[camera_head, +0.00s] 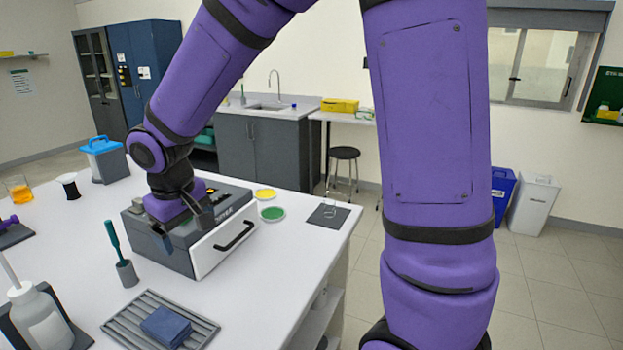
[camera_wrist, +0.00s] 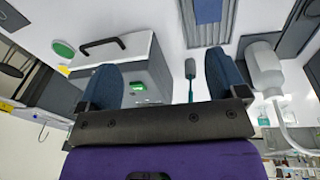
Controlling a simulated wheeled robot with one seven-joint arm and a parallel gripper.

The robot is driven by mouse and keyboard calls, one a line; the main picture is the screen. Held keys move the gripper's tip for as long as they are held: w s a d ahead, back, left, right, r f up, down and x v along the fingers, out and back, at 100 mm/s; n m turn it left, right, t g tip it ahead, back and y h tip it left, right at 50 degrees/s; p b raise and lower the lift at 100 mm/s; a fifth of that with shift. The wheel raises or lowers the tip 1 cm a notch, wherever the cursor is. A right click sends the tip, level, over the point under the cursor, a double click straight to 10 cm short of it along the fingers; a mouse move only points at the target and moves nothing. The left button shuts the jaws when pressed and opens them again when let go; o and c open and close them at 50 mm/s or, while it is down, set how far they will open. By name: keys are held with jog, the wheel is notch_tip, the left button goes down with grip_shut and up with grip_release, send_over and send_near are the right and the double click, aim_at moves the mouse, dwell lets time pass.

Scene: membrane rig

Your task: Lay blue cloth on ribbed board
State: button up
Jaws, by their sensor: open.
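The blue cloth (camera_head: 166,325), a small folded pad, lies on the ribbed board (camera_head: 128,322), a grey ridged tray near the front of the white table. The cloth sits toward the board's right side, with bare ribs to its left. In the wrist view the cloth (camera_wrist: 208,11) shows at the top edge, on the ribbed board (camera_wrist: 207,38). My gripper (camera_head: 183,224) is open and empty, over the grey box and well behind the cloth. In the wrist view its two fingers stand wide apart with nothing between them.
The grey box (camera_head: 165,246) with a white, black-handled front stands beneath my gripper. A green brush in a holder (camera_head: 126,272) stands between box and board. A white wash bottle (camera_head: 42,318) is left of the board. Green (camera_head: 272,214) and yellow dishes lie right of the box.

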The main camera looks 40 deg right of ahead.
jog(key=s+d+r+m+t, duration=0.1)
jog(key=s+d+r, duration=0.3)
jog(key=s, duration=0.3)
jog(key=s+d+r+m+t, duration=0.1)
jog(key=s+d+r, duration=0.3)
jog(key=s, duration=0.3)
jog(key=s+d+r+m+t+y, duration=0.1)
jog(key=s+d+r, duration=0.3)
jog(key=s, duration=0.3)
jog(key=shift+s+d+r+t, duration=0.15)
jog(key=shift+s+r+t, duration=0.15)
jog(key=shift+r, duration=0.45)
